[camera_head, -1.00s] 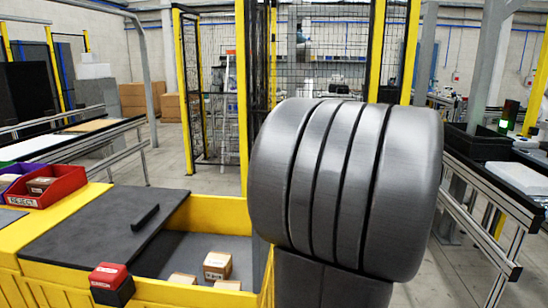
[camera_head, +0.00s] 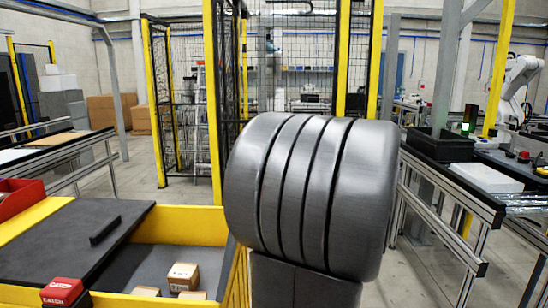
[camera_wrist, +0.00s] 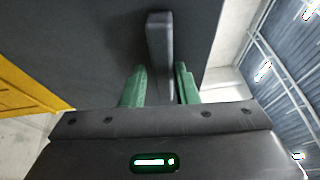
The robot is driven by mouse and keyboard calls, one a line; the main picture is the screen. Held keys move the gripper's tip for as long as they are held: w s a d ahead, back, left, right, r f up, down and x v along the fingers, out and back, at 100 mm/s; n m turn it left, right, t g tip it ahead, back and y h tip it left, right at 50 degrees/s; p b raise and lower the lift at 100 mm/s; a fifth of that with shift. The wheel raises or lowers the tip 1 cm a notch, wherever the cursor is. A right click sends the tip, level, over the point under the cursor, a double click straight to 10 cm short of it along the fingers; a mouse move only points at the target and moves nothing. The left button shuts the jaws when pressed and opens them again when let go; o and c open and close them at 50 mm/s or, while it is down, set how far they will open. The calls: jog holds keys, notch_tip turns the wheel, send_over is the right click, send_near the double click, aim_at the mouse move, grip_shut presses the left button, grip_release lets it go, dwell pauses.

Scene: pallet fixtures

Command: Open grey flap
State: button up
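A dark grey flap (camera_head: 62,250) with a short dark bar handle (camera_head: 104,230) lies flat over the left part of a yellow bin (camera_head: 185,232) in the head view; no gripper shows at that handle. In the wrist view a dark grey panel (camera_wrist: 95,35) fills the upper left, with a grey bar (camera_wrist: 159,45) standing out from it. My gripper (camera_wrist: 160,78) has its two green fingers apart, one on each side of this bar, with a small gap visible. The head view hides my gripper, and I cannot tell whether both views show the same panel.
Small cardboard boxes (camera_head: 183,277) sit inside the bin's open part. A red box (camera_head: 62,291) is at its front. My large grey arm blocks the middle of the head view. A conveyor table (camera_head: 455,199) stands at right. Some floor is clear behind the bin.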

jog(key=shift+o, duration=1.1)
jog(key=shift+f, duration=0.1)
jog(key=shift+a, duration=0.1)
jog(key=r+b+v, duration=0.1)
jog(key=v, duration=1.2)
jog(key=shift+d+f, duration=0.45)
jog(key=shift+a, duration=0.1)
jog(key=p+x, duration=0.1)
jog(key=x, duration=1.2)
